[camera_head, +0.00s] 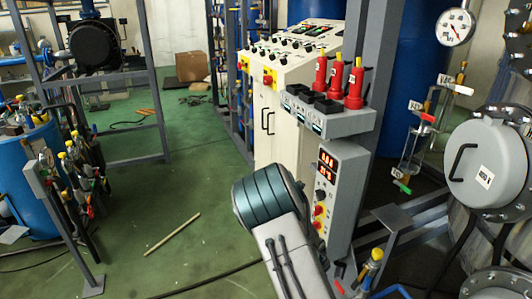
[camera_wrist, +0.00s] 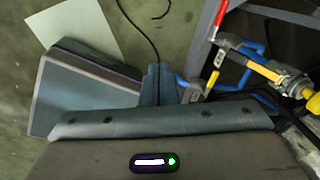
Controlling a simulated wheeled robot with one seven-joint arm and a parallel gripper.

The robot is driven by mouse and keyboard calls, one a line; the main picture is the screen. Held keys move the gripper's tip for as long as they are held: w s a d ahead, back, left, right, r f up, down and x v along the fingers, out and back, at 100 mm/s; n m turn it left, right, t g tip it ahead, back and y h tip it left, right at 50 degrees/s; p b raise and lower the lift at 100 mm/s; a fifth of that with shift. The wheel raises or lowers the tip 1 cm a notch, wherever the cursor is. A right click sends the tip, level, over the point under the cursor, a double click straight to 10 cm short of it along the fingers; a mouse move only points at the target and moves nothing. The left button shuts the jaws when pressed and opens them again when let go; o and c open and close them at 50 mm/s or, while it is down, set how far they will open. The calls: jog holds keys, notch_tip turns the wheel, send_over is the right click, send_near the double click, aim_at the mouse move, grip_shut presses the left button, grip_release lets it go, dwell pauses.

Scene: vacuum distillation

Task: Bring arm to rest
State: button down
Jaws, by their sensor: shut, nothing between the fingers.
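My arm (camera_head: 275,215) shows in the head view at bottom centre, in front of the control box (camera_head: 340,190) with red digits. My gripper is not seen there; the arm runs out of the bottom of the picture. In the wrist view my gripper (camera_wrist: 158,84) points down over the green floor. Its two fingers are together, with nothing between them. No held object shows.
Pipes with a yellow-handled valve (camera_wrist: 262,70) and a grey metal frame (camera_wrist: 207,30) lie close right of my gripper. A pale sheet (camera_wrist: 75,28) is on the floor. A stick (camera_head: 172,232) lies on open green floor left of my arm.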

jog(key=s+a+r+n+y+p, duration=0.2)
jog(key=s+r+n, duration=0.2)
jog(key=r+n, duration=0.55)
jog(key=s+a+r+n+y+p, duration=0.1)
jog(key=s+a+r+n+y, duration=0.2)
jog(key=r, duration=1.1)
jog(key=s+d+r+n+t+h+p, duration=0.1)
jog(key=s+d+r+n+h+p, duration=0.1)
jog(key=s+r+n, duration=1.1)
jog(key=shift+s+d+r+n+t+h+p, duration=0.35)
jog(key=shift+s+d+n+h, duration=0.25)
jog(key=shift+s+d+n, duration=0.5)
jog(key=shift+w, duration=0.25)
